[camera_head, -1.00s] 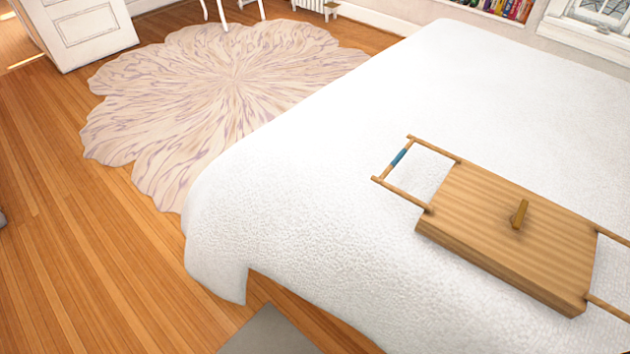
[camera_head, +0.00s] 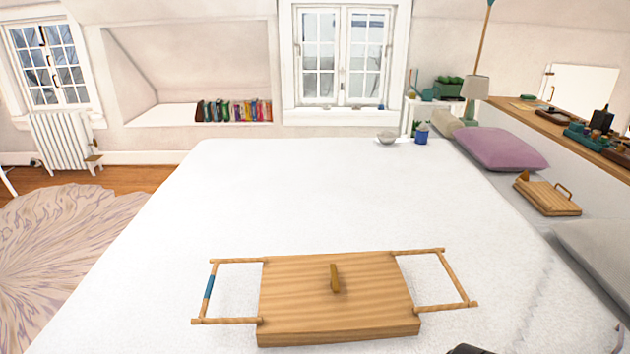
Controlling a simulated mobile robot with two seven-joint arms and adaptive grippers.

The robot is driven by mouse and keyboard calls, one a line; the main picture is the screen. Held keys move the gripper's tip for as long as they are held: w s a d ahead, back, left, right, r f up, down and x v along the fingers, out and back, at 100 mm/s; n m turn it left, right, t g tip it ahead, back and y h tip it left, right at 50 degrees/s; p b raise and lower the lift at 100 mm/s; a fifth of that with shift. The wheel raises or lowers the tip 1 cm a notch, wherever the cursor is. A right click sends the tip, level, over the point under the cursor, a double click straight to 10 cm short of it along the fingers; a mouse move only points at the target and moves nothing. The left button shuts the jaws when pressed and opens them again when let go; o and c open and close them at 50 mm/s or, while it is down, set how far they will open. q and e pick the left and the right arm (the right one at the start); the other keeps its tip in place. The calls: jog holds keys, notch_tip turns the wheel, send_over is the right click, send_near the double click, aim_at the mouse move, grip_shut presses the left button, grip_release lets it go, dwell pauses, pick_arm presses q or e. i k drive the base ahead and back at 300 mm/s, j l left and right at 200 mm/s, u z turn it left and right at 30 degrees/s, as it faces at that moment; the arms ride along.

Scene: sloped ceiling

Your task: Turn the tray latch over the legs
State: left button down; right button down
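The wooden tray (camera_head: 380,305) lies flat on the white bed, low in the head view. The latch (camera_head: 335,277), a small brown wooden bar, stands out near the middle of its upper face and points roughly toward and away from me. A U-shaped leg frame with a blue band (camera_head: 209,287) extends outward on the left. A plain leg frame (camera_head: 456,276) extends outward on the right. Neither frame lies over the board or under the latch. A dark part at the bottom edge, right of the tray, seems to be my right gripper; its fingers are hidden. My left gripper is not in view.
The bed (camera_head: 290,195) is clear around and beyond the tray. A second wooden tray-like object (camera_head: 548,194) lies at the right, near a purple pillow (camera_head: 502,147). A bowl (camera_head: 387,137) and a blue cup (camera_head: 421,135) stand beyond the far edge of the bed.

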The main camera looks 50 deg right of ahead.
aim_at(333, 269)
jog(key=z, duration=1.65)
